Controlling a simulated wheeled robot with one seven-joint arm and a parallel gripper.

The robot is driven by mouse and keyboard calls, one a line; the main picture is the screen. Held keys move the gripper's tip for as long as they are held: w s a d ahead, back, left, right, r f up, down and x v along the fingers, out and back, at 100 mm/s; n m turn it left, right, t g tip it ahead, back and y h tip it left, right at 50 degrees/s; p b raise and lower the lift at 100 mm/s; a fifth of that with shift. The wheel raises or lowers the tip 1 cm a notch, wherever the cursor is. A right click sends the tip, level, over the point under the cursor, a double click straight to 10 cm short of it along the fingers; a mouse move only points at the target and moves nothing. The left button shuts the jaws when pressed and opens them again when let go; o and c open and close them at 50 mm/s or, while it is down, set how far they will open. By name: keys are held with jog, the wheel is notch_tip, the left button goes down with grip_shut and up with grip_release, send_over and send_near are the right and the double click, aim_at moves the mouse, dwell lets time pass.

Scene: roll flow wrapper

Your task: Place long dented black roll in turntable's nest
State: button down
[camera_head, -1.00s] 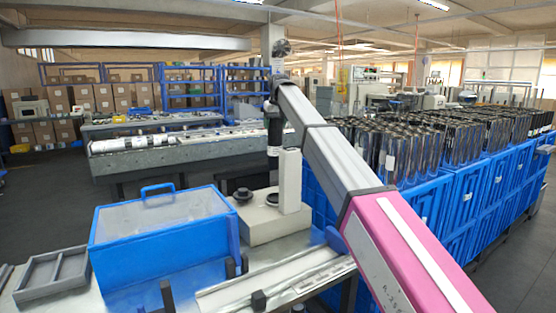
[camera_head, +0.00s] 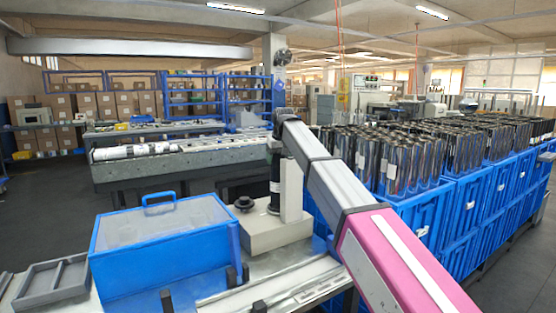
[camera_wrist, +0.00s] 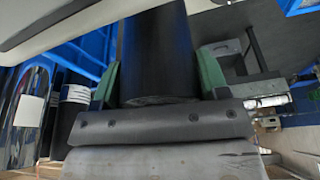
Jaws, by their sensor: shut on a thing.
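The long black roll (camera_head: 274,185) hangs upright below my gripper (camera_head: 277,140), just left of the light post of the turntable machine (camera_head: 270,236). In the wrist view the roll (camera_wrist: 158,50) lies between the green finger pads of my gripper (camera_wrist: 160,80), which is shut on it. The roll's lower end is at or just above the dark round nest, which the roll now covers in the head view. I cannot tell whether it touches. No dent can be made out on the roll.
The light post (camera_head: 292,190) stands close to the roll's right. A black knob (camera_head: 243,204) is on the machine's left. A blue box with a clear lid (camera_head: 165,270) and a grey tray (camera_head: 20,294) are at the left. Blue crates (camera_head: 400,225) of rolls stand at the right.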

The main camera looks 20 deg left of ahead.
jog(key=shift+f, duration=0.65)
jog(key=shift+c, duration=0.7)
grip_release()
jog(key=shift+r, duration=0.5)
jog(key=v, duration=1.2)
jog(key=shift+r, duration=0.1)
